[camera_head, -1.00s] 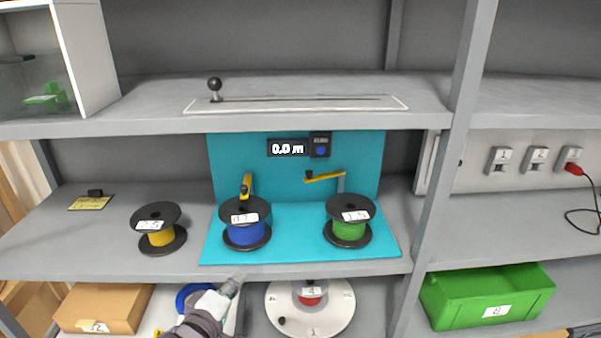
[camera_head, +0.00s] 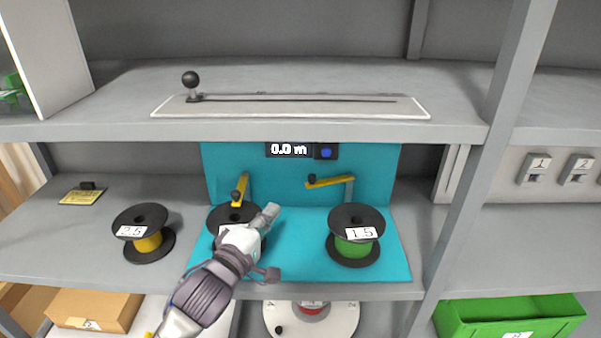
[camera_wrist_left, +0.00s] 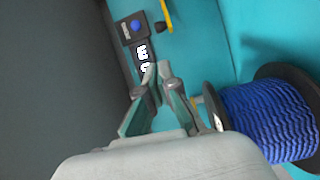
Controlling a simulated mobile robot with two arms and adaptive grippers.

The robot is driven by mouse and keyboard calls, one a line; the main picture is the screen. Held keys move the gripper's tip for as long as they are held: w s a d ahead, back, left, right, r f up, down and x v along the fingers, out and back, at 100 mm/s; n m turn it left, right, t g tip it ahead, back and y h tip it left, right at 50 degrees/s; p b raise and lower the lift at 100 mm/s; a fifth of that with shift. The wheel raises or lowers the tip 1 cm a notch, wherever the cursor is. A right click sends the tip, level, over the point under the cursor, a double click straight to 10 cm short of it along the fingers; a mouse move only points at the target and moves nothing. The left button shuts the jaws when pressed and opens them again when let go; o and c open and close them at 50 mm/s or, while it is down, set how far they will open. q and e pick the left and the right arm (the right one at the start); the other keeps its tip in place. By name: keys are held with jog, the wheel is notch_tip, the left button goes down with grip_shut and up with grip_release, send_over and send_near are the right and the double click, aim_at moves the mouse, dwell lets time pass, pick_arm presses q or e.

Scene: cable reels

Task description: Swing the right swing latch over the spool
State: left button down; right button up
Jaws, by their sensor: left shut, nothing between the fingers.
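The right swing latch (camera_head: 330,181) is a yellow arm on a grey post with a black knob at its left end. It points left, behind and above the green spool (camera_head: 352,246) labelled 1.5, and is not over it. A yellow arm with a black knob also shows at the top of the left wrist view (camera_wrist_left: 167,14). My left gripper (camera_head: 271,212) is shut and empty, in front of the blue spool, which it mostly hides in the head view. The blue spool (camera_wrist_left: 268,120) shows at the right of the left wrist view. My right gripper is not in view.
The left swing latch (camera_head: 241,188) stands behind the blue spool. A yellow spool (camera_head: 148,243) is on the shelf at left. A display reading 0.0 m (camera_head: 289,150) is on the turquoise back panel (camera_head: 378,165). The shelf above limits height.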

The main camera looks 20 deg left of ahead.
pick_arm(q)
jog(key=w+p, duration=0.1)
jog(key=w, duration=0.4)
jog(key=w+d+p, duration=0.1)
jog(key=w, duration=0.3)
jog(key=w+d, duration=0.1)
jog(key=w, duration=0.4)
jog(key=shift+w+r+p, duration=0.1)
jog(key=shift+w+p, duration=0.25)
jog(key=shift+p, duration=0.05)
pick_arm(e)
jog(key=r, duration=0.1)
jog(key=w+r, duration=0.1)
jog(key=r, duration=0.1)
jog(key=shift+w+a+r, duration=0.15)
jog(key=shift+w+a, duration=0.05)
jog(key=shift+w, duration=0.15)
